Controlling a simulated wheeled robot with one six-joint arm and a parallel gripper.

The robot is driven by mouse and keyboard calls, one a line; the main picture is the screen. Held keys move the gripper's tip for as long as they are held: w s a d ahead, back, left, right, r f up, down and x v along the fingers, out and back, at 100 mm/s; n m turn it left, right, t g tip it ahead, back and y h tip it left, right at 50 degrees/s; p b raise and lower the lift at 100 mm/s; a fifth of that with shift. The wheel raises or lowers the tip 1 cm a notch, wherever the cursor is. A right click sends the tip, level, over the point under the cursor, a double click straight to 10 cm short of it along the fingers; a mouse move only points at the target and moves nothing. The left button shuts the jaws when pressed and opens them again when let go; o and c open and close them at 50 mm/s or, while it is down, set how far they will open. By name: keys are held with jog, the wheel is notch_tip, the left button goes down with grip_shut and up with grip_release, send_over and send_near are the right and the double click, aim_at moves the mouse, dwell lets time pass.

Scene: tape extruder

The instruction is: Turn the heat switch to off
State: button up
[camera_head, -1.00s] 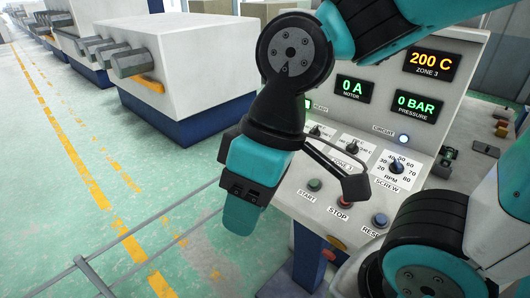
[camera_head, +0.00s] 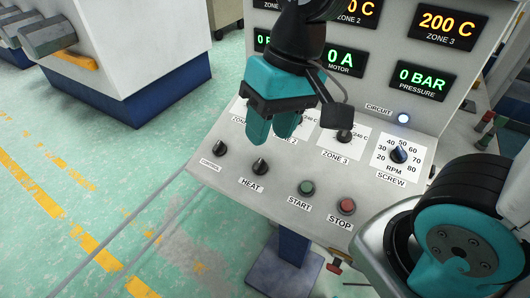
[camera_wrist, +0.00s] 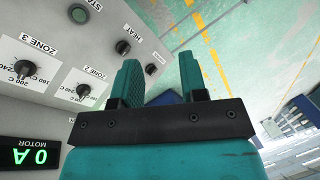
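The heat switch (camera_head: 260,167) is a black knob above the HEAT label on the sloped grey panel, left of the START button. It also shows in the wrist view (camera_wrist: 123,47), near the tip of the left finger in that picture. Which setting it points to is not clear. My gripper (camera_head: 272,128) has teal fingers pointing down over the panel, above the heat switch in the picture and apart from it. The fingers are spread and empty in the wrist view (camera_wrist: 160,78). In the head view, the gripper partly hides the zone dials behind it.
A similar black knob (camera_head: 219,147) sits left of the heat switch. The green START button (camera_head: 307,187) and red STOP button (camera_head: 346,206) are to its right. The ZONE 3 dial (camera_head: 345,135) and SCREW dial (camera_head: 398,154) lie farther up.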

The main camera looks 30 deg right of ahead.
jog(key=w+d+f+m+h, duration=0.1)
jog(key=w+f+m+h, duration=0.1)
jog(key=w+m, duration=0.45)
jog(key=m+h+p, duration=0.1)
jog(key=m+p, duration=0.1)
jog(key=m, duration=0.5)
send_near(257, 165)
jog(key=shift+n, duration=0.25)
notch_tip(257, 165, down, 9)
jog(key=p, duration=0.3)
jog(key=shift+w+f, duration=0.1)
jog(key=shift+f, duration=0.1)
grip_shut()
